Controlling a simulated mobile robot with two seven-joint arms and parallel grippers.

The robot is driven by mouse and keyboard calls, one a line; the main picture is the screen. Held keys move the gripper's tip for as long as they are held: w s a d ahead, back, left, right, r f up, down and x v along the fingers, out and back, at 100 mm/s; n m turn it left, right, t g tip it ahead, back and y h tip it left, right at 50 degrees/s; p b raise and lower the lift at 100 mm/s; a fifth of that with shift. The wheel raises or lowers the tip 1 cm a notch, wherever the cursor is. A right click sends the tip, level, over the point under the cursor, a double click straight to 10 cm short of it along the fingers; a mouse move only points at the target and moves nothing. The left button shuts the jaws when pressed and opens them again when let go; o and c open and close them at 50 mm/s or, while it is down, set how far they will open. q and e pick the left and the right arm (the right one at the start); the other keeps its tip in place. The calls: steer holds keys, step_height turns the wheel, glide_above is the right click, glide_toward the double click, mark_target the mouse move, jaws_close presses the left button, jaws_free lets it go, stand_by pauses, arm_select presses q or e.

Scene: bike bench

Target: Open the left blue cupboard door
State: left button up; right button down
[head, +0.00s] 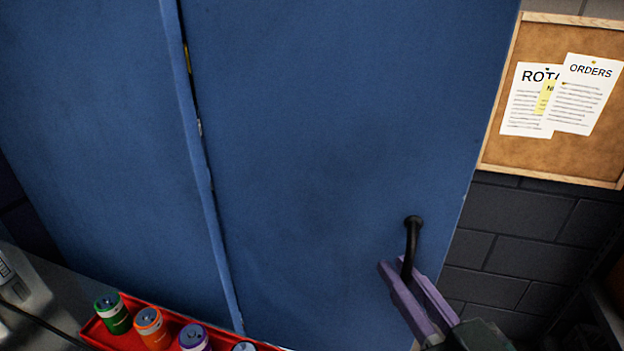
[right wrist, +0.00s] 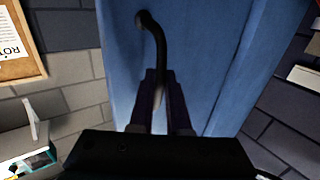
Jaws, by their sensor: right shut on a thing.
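A blue cupboard door panel (head: 330,130) fills the middle of the head view and carries a black bar handle (head: 412,238) low near its right edge. A second blue panel (head: 90,130) lies to its left, across a narrow upright gap. My right gripper (head: 402,274) has its purple fingers on either side of the handle's lower part and is shut on it. The right wrist view shows the handle (right wrist: 158,45) running down between the fingers (right wrist: 158,88), with the blue door (right wrist: 205,60) behind. I cannot tell how far this door stands open. My left gripper is not in view.
A red tray (head: 92,333) with several batteries or small cans stands at the lower left on a grey surface (head: 55,290). A cork board (head: 570,160) with papers hangs on the dark brick wall (head: 520,225) at the right. The wrist view shows a grey box (right wrist: 25,140) at the lower left.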

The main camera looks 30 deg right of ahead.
steer(key=shift+s+a, duration=0.15)
steer(key=shift+a, duration=0.05)
stand_by(0.3)
steer(key=c, duration=0.9)
jaws_free()
steer(key=s+a+b, duration=0.1)
steer(key=s, duration=0.8)
steer(key=shift+s+a, duration=0.25)
steer(key=shift+s, duration=0.15)
